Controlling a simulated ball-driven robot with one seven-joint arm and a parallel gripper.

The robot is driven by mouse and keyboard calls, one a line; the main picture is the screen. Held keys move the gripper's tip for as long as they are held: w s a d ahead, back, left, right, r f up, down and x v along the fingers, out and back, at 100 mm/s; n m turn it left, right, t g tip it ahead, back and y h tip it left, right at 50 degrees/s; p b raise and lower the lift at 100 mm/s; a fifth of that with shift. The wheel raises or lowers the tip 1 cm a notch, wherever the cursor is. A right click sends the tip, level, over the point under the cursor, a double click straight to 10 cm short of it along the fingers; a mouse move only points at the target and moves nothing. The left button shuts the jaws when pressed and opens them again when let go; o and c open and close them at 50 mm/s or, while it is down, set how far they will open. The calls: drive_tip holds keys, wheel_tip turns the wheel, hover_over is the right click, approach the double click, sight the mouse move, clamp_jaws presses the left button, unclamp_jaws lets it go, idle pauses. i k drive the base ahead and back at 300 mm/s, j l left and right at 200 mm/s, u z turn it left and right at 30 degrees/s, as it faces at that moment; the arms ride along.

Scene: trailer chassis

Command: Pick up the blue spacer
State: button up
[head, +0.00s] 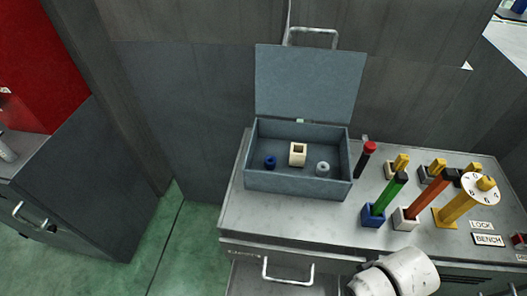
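The blue spacer (270,162) is a small dark blue ring. It lies on the floor of an open grey-blue box (297,184), toward the left side. A cream square block with an opening (298,153) stands to its right, and a light grey ring (322,169) lies further right in the same box. The spacer is apart from both and not covered. White rounded parts of my arm show at the bottom edge, in front of the bench. My gripper is not in view.
The box's lid (309,82) stands open at the back. The box sits on a metal bench (240,215). A drawer handle (288,279) sticks out below.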

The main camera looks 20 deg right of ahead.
sight(270, 162)
drive_tip(key=i+j, duration=0.3)
drive_tip(key=j, duration=0.15)
drive_tip(key=i+j, duration=0.25)
drive_tip(key=j, duration=0.25)
drive_tip(key=i+j, duration=0.1)
drive_tip(key=j, duration=0.25)
drive_tip(key=i+j, duration=0.1)
drive_tip(key=j, duration=0.6)
drive_tip(key=i+u, duration=0.05)
